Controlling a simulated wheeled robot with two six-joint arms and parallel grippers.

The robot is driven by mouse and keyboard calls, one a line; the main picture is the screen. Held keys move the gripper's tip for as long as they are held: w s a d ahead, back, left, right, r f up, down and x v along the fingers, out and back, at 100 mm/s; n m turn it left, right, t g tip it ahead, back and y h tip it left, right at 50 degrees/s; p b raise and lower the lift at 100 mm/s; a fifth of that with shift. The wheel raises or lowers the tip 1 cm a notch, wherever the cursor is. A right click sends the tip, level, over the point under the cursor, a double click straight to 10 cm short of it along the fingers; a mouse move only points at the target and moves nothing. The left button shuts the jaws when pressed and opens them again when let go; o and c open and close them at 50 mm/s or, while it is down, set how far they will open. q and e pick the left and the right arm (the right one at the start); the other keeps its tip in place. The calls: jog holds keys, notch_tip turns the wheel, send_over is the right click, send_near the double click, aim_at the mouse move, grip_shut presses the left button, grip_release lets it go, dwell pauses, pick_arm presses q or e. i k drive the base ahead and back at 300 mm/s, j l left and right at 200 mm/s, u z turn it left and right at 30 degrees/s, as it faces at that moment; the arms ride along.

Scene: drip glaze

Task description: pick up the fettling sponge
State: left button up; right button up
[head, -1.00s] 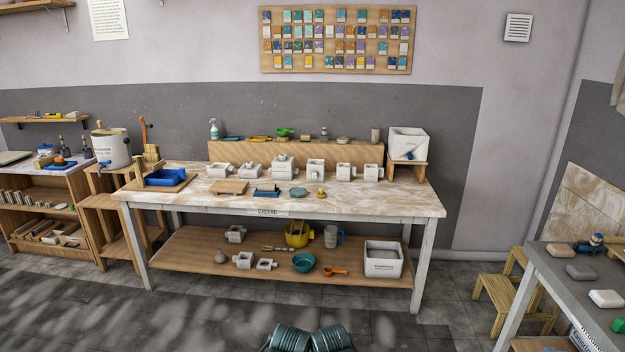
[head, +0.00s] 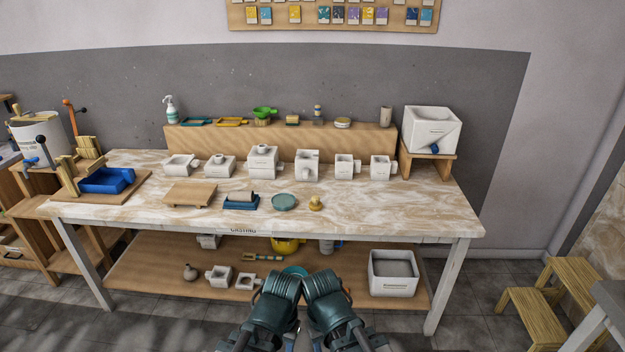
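I cannot tell for sure which thing is the fettling sponge. A small tan, rounded piece (head: 315,203) sits near the front of the casting table (head: 400,213), right of a round green disc (head: 284,202). A small tan block (head: 292,120) and a pale round piece with a yellowish top (head: 342,122) sit on the raised back shelf (head: 350,142). My two dark arms show at the bottom middle, in front of the table. No gripper fingers show, and nothing is seen held.
White plaster moulds (head: 262,162) stand in a row along the table. A blue tray (head: 106,181) is at the left, a white bin (head: 432,128) on a stand at the right. The lower shelf (head: 150,273) holds more items. A wooden step stool (head: 540,312) stands right.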

aim_at(315, 204)
jog(key=i+z, duration=0.2)
jog(key=i, duration=0.25)
jog(key=i+j+z, duration=0.15)
jog(key=i, duration=0.25)
jog(key=i+j+z, duration=0.2)
jog(key=i, duration=0.25)
jog(key=i+j+z, duration=0.2)
jog(key=i, duration=0.2)
